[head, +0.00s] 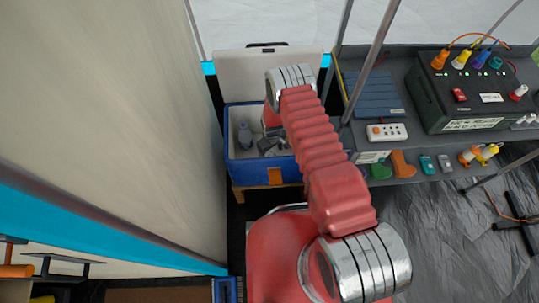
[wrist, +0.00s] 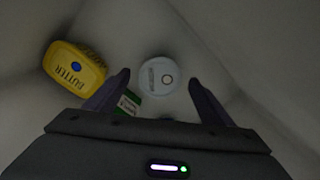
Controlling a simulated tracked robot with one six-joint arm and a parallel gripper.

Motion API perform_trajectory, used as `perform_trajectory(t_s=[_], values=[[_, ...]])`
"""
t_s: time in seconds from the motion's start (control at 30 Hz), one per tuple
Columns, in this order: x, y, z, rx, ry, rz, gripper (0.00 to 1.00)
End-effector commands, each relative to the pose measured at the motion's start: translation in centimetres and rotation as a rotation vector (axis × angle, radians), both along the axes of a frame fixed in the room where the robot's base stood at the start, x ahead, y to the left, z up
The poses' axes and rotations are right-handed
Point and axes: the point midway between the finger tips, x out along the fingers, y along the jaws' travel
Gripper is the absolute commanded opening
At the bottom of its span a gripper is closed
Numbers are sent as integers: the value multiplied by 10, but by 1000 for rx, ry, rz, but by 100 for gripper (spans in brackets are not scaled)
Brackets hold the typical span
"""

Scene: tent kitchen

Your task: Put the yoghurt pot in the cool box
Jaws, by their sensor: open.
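The cool box (head: 238,173) is blue with a pale interior, and its white lid (head: 240,75) stands open at the back. My gripper reaches down inside it; my arm partly covers the box in the head view. In the wrist view my gripper (wrist: 159,79) is open, with its two dark fingers apart. A white pot with a round top (wrist: 155,72), which looks like the yoghurt pot, lies inside the box, in line with the gap between the fingertips. I see no finger clearly touching it; how deep the fingers reach beside it is hard to tell.
In the box, a yellow butter tub (wrist: 75,68) lies left of the fingers and a green-and-white pack (wrist: 127,103) is partly hidden by the left finger. Pale box walls are close around. A grey shelf unit with a power station (head: 470,95) stands right of the box; a tent wall is left.

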Motion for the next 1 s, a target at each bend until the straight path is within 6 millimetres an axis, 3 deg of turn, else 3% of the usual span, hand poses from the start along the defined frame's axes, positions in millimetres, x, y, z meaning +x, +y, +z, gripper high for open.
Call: perform_trajectory(t_s=[0.6, 1.0], values=[[1, 0, 76, 0, -1, 0, 75], [0, 0, 89, 0, 0, 0, 75]])
